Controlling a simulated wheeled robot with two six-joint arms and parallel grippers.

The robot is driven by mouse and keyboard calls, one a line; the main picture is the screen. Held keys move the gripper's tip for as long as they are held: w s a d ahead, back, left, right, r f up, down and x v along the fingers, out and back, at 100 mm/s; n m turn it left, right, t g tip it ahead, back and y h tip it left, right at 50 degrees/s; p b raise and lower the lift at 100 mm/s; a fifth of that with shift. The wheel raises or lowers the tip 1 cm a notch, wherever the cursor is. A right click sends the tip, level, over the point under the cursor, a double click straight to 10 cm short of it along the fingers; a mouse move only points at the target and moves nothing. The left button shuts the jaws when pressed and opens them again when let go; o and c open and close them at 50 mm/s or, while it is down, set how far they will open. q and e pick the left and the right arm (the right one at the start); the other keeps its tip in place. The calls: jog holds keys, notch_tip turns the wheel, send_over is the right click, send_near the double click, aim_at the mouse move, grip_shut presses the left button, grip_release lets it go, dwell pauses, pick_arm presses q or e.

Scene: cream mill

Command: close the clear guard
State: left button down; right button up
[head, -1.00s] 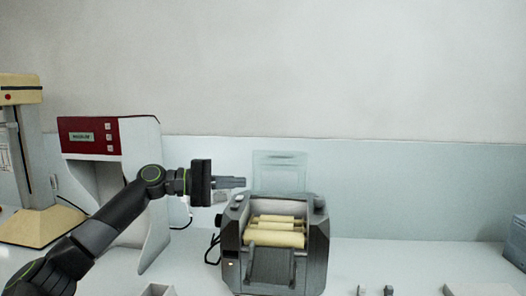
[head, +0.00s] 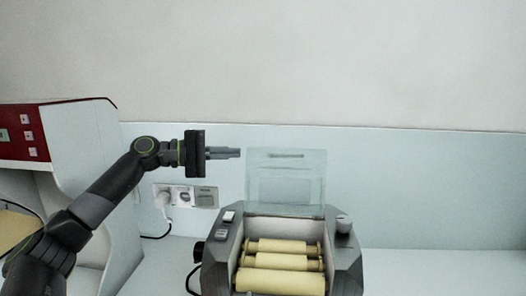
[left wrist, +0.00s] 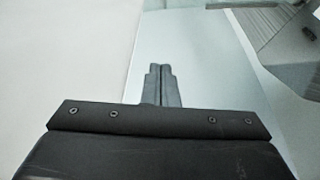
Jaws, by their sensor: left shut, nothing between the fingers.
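The clear guard (head: 286,177) stands raised, upright behind the rollers of the grey mill (head: 225,254). A slot-like handle shows near its top edge. The mill's cream rollers (head: 283,262) lie uncovered in front of it. My left gripper (head: 238,153) is shut and empty. Its fingertips point right, just left of the guard's upper left edge in the head view; I cannot tell the gap in depth. In the left wrist view the shut fingers (left wrist: 161,84) show, with part of the mill (left wrist: 290,42) at upper right. My right gripper is not in view.
A white machine with a red panel (head: 30,138) stands at the left behind my left arm. A wall socket with a plug (head: 172,196) is below the gripper. The counter right of the mill (head: 440,272) looks clear.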

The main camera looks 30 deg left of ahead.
aim_at(264, 154)
pick_arm(q)
jog(key=w+d+p, duration=0.1)
jog(key=d+p, duration=0.1)
jog(key=w+d+p, duration=0.1)
jog(key=d+p, duration=0.1)
jog(key=d, duration=0.1)
jog(key=w+d+p, duration=0.1)
jog(key=d+p, duration=0.1)
jog(key=d, duration=0.1)
jog(key=shift+w+r, duration=0.15)
jog(key=shift+w, duration=0.15)
jog(key=shift+s+d, duration=0.15)
jog(key=shift+s, duration=0.25)
jog(key=shift+d, duration=0.1)
